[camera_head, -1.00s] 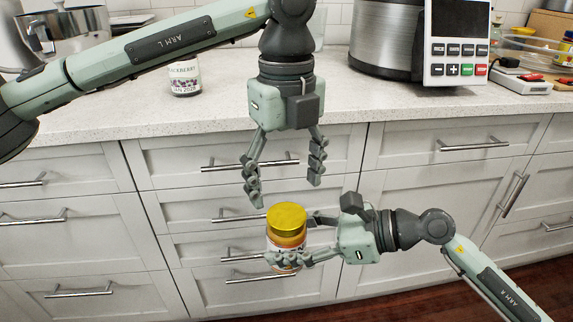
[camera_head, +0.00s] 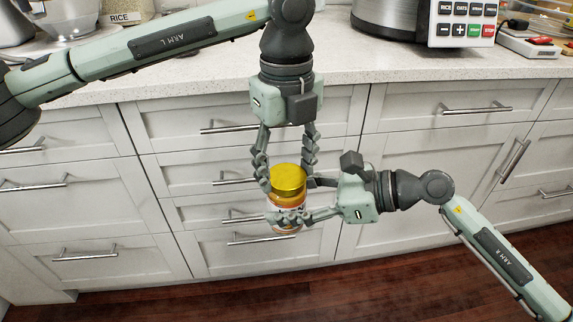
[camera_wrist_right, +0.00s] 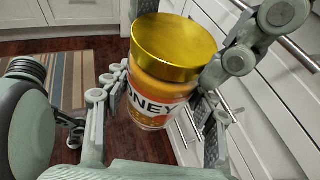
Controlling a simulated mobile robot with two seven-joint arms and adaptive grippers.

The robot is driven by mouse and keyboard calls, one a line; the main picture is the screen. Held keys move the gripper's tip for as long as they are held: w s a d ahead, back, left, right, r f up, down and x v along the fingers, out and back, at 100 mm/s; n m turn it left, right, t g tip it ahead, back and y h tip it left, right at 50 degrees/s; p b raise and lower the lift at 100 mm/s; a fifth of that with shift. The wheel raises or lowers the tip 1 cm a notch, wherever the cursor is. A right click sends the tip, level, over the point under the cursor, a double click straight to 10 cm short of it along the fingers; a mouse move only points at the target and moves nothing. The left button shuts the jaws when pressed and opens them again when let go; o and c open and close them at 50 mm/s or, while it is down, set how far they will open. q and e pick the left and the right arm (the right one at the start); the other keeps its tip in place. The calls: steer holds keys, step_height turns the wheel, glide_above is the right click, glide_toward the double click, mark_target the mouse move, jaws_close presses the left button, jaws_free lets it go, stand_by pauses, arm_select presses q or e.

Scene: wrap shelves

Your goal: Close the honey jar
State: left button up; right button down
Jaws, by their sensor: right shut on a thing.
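The honey jar (camera_head: 287,212) is upright in front of the drawers. Its label and amber contents also show in the right wrist view (camera_wrist_right: 160,97). A yellow-gold lid (camera_head: 289,178) sits on its top; I cannot tell how tightly. My right gripper (camera_head: 284,218) is shut around the jar's body from the right, and its fingers also flank the jar in the wrist view (camera_wrist_right: 155,112). My left gripper (camera_head: 287,178) points down from above. Its fingers are spread on either side of the lid, very close to it; contact is unclear.
The speckled white counter (camera_head: 190,82) runs behind my arms, with white drawers (camera_head: 400,220) below. A steel appliance with a keypad (camera_head: 462,22) stands at the back right. The wooden floor (camera_head: 300,285) is clear; a striped rug (camera_wrist_right: 60,72) shows in the wrist view.

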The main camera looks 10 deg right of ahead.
arm_select(q)
steer(key=c, duration=0.4)
steer(key=m, duration=0.5)
steer(key=shift+c, duration=0.2)
steer(key=m, duration=0.9)
steer(key=shift+m, duration=0.4)
steer(key=m, duration=0.5)
steer(key=shift+f, duration=0.1)
steer(key=m, duration=0.4)
steer(key=shift+m, duration=0.3)
steer(key=m, duration=0.9)
steer(key=shift+m, duration=0.4)
steer(key=m, duration=0.3)
steer(key=o, duration=1.3)
